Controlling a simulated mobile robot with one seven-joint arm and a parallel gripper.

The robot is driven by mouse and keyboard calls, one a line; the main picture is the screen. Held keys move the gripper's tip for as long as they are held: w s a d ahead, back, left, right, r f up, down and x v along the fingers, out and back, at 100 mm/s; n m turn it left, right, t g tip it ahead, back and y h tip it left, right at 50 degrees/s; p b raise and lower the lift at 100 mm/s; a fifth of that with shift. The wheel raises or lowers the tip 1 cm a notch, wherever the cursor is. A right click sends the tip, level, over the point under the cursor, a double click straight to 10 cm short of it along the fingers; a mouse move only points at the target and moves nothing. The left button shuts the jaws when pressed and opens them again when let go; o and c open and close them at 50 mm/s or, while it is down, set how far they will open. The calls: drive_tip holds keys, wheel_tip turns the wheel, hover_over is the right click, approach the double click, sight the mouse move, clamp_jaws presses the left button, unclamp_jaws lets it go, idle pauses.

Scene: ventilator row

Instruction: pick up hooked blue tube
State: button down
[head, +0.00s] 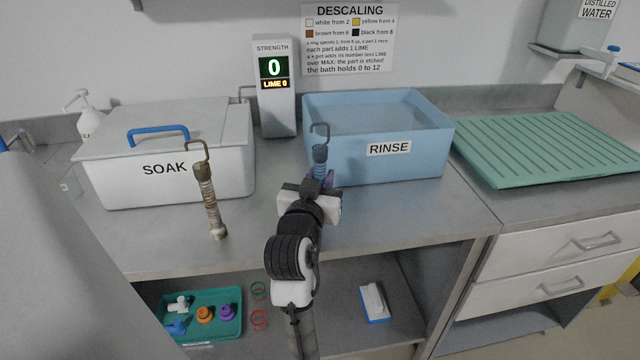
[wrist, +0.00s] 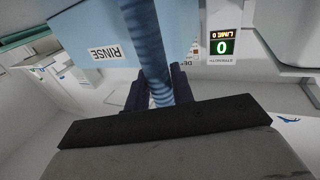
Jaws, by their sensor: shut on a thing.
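The hooked blue tube (head: 320,153) stands upright in the head view with its metal hook at the top, in front of the rinse tub. My gripper (head: 318,184) is shut on its lower part, and my wrist hides the tube's lower end. In the wrist view the ribbed blue tube (wrist: 146,45) runs up between the dark fingers of my gripper (wrist: 160,92). I cannot tell whether the tube touches the counter.
Behind are the lidded white SOAK box (head: 165,185), the blue RINSE tub (head: 400,165) and a strength display (head: 275,90) reading 0. A green ribbed drainer (head: 545,145) lies right. Counter space between the tubes is clear.

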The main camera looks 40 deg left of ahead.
wheel_tip(320, 180, up, 20)
drive_tip(key=shift+f, duration=0.25)
idle(0.3)
